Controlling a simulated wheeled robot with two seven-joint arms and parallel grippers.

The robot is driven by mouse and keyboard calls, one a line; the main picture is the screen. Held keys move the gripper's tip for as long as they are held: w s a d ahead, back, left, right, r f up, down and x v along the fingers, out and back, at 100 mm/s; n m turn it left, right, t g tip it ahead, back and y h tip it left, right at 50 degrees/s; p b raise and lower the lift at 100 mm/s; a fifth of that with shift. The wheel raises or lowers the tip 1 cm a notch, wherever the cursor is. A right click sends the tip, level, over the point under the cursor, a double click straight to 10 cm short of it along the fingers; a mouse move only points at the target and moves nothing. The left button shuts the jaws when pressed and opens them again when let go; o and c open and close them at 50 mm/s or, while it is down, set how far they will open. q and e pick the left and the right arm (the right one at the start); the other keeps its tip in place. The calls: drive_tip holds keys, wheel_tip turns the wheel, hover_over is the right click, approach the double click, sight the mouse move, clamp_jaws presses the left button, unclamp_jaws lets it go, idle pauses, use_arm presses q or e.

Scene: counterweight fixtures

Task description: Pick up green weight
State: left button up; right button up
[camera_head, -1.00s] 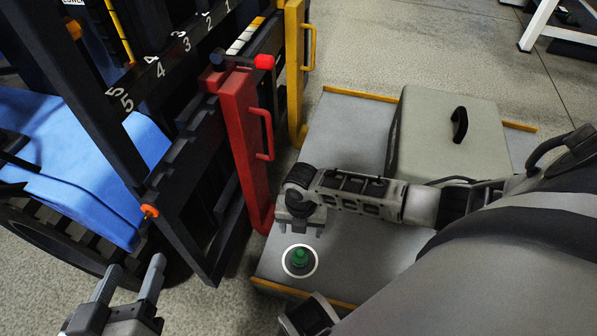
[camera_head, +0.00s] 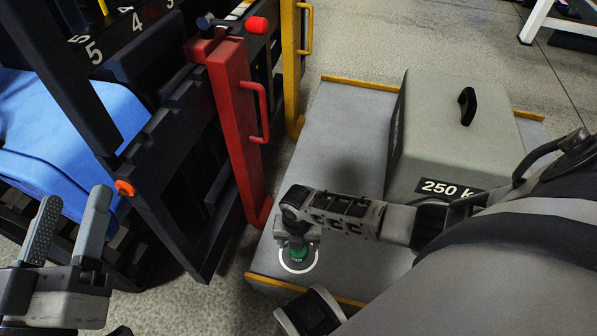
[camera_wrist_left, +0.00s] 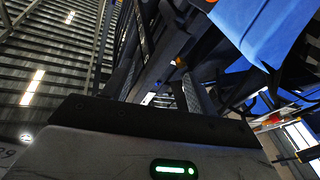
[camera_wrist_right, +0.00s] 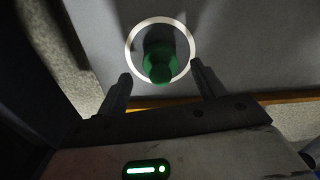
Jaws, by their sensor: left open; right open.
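The green weight (camera_head: 298,253) stands inside a white ring on a grey platform (camera_head: 340,135), near its front edge. My right gripper (camera_head: 297,240) is right above and beside it in the head view and hides part of it. In the right wrist view the green weight (camera_wrist_right: 160,62) sits just past the two spread fingertips (camera_wrist_right: 161,78), roughly between them. My right gripper is open and empty. My left gripper (camera_head: 68,222) is open and empty at the lower left of the head view, away from the platform.
A large grey 250 kg block (camera_head: 445,135) with a black handle stands on the platform. A red handled post (camera_head: 238,125) and a yellow post (camera_head: 291,70) stand along the dark frame (camera_head: 150,180) to the left. A blue cover (camera_head: 60,130) lies beyond the frame.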

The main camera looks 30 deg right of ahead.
drive_tip(key=shift+f+b, duration=0.3)
drive_tip(key=shift+f, duration=0.65)
use_arm(q)
drive_tip(key=shift+w+a+r+m+t+h, duration=0.1)
drive_tip(key=shift+r+m+t+h, duration=0.2)
drive_tip(key=shift+r+m, duration=0.25)
drive_tip(key=shift+w+r+m+t+h, duration=0.1)
drive_tip(key=shift+r+m+t+h, duration=0.1)
drive_tip(key=shift+r+m+t, duration=0.3)
use_arm(e)
drive_tip(key=shift+r, duration=0.1)
drive_tip(key=c, duration=1.4)
use_arm(q)
drive_tip(key=shift+r, duration=0.15)
use_arm(e)
drive_tip(key=shift+c, duration=0.2)
use_arm(q)
drive_tip(key=shift+n+g, duration=0.25)
drive_tip(key=shift+g, duration=0.05)
use_arm(e)
drive_tip(key=shift+r, duration=0.1)
